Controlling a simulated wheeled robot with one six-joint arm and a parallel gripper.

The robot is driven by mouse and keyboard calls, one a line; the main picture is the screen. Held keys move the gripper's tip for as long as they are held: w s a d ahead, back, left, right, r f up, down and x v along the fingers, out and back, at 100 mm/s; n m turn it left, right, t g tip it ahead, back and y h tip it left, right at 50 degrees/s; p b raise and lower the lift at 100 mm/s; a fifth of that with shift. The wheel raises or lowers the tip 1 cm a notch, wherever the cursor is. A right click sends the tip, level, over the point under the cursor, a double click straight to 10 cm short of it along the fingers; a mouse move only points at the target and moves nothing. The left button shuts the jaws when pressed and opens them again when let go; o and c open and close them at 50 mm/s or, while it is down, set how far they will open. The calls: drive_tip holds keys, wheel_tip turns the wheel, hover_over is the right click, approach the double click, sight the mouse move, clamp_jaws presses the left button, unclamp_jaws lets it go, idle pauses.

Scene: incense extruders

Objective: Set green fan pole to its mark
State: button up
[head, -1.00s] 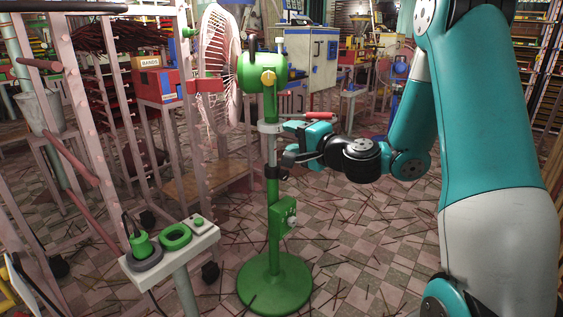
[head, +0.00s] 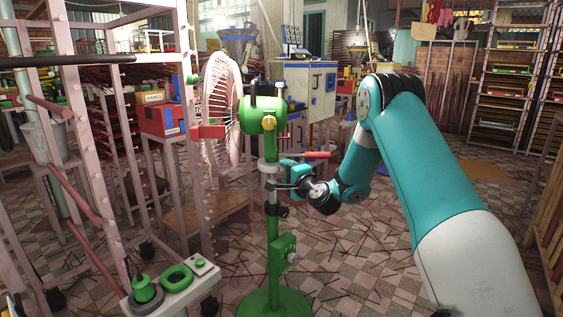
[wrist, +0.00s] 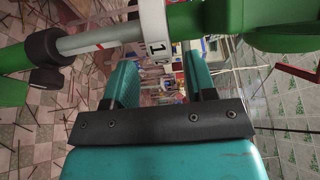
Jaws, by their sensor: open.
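The green fan (head: 262,113) stands upright on a green pole (head: 274,232) with a round base. In the wrist view a grey inner tube (wrist: 95,38) with a thin red mark (wrist: 99,46) runs between a black clamp with a knob (wrist: 44,48) and a white collar marked 1 (wrist: 155,30). The collar also shows in the head view (head: 267,167). My gripper (head: 283,175) is open and empty at the pole's right side, near collar height. Its teal fingers (wrist: 160,80) show beneath the tube in the wrist view; whether they touch it is unclear.
A red-handled lever (head: 317,154) sticks out right of the pole, just above my gripper. A pedestal panel (head: 205,279) with green parts stands front left. Pink racks (head: 95,140) crowd the left. Stick-littered floor (head: 360,260) lies open to the right.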

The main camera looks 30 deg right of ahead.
sight(281, 168)
drive_tip(key=shift+w+d, duration=0.1)
drive_tip(key=shift+w, duration=1.55)
clamp_jaws()
wheel_tip(281, 168, down, 5)
drive_tip(key=b, duration=0.3)
drive_tip(key=shift+f, duration=0.15)
drive_tip(key=shift+r, duration=0.2)
unclamp_jaws()
drive_tip(key=shift+r, duration=0.1)
